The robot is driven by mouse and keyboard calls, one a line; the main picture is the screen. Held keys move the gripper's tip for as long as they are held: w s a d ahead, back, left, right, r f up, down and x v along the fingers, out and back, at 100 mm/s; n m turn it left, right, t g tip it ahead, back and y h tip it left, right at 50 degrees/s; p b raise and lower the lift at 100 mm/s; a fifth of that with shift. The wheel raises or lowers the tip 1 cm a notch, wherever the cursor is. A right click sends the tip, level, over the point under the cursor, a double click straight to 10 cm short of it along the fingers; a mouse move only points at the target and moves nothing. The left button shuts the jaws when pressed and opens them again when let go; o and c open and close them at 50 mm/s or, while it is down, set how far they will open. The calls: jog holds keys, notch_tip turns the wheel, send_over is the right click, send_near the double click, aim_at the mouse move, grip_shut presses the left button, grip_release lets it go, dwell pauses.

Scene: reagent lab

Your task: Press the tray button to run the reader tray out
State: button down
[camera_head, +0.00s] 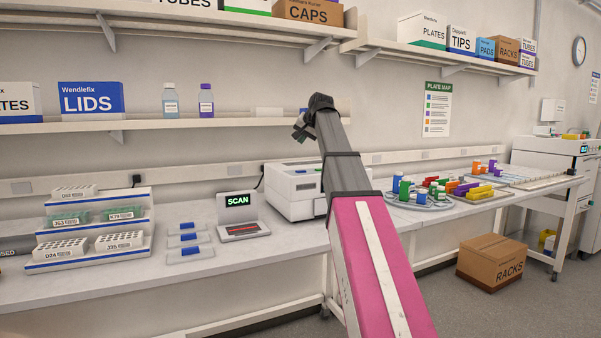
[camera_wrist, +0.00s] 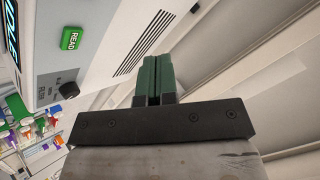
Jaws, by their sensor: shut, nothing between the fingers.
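The white reader (camera_head: 290,188) stands on the bench behind my arm, which hides its right part. In the wrist view its pale face (camera_wrist: 112,45) fills the upper left, tilted. It carries a screen reading IDLE (camera_wrist: 10,45), a green READ button (camera_wrist: 71,40) and dark vent slots. In the head view my gripper (camera_head: 299,132) is above the reader.
A SCAN device (camera_head: 240,217) and small blue-marked plates (camera_head: 190,238) lie left of the reader. A tiered rack stand (camera_head: 95,230) is further left. Coloured tubes and vials (camera_head: 440,188) stand to the right. A wall shelf (camera_head: 180,125) runs behind my gripper.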

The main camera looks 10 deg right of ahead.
jog(key=shift+f, duration=4.25)
jog(key=shift+f, duration=0.4)
jog(key=shift+f, duration=0.35)
jog(key=shift+r, duration=3.25)
